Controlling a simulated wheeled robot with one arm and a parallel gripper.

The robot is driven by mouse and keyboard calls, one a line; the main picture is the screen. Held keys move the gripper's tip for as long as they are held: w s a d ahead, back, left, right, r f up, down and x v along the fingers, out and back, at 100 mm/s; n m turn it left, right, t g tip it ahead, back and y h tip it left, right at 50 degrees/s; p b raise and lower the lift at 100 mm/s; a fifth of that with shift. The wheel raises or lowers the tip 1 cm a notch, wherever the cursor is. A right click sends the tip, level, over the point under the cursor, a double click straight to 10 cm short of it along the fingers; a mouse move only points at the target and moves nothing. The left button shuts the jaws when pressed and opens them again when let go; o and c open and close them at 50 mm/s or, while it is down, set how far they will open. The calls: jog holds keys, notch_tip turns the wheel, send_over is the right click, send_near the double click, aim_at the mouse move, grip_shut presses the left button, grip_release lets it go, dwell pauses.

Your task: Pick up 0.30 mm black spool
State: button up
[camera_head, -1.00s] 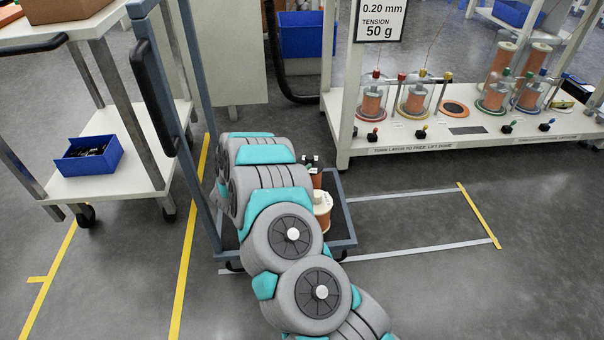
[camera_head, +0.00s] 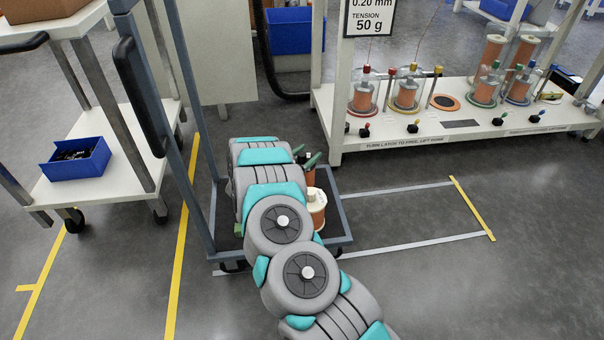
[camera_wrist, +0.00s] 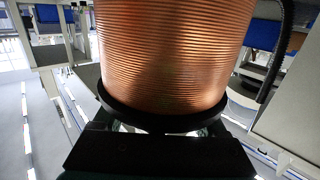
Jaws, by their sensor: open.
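The black-flanged spool (camera_wrist: 172,60) fills the middle of the wrist view, upright and wound with copper wire, its black lower flange (camera_wrist: 165,118) just beyond my gripper. My gripper (camera_wrist: 165,130) is open; its fingers are mostly hidden under and behind the flange, and I cannot tell if they touch it. In the head view, part of this copper spool (camera_head: 310,178) shows behind my arm, over the low cart. A cream-flanged spool (camera_head: 316,208) stands on the cart nearer the camera. No size label is readable on either spool.
The low blue-grey cart (camera_head: 342,222) has an upright handle frame on its left. A white shelf cart (camera_head: 100,195) with a blue bin (camera_head: 76,160) stands left. A white rack (camera_head: 440,132) with domed spools stands right. Marked floor (camera_head: 410,220) right of the cart is clear.

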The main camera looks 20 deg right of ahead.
jog(key=shift+c, duration=0.2)
grip_shut()
dwell(0.3)
jog(key=shift+a, duration=0.1)
dwell(0.7)
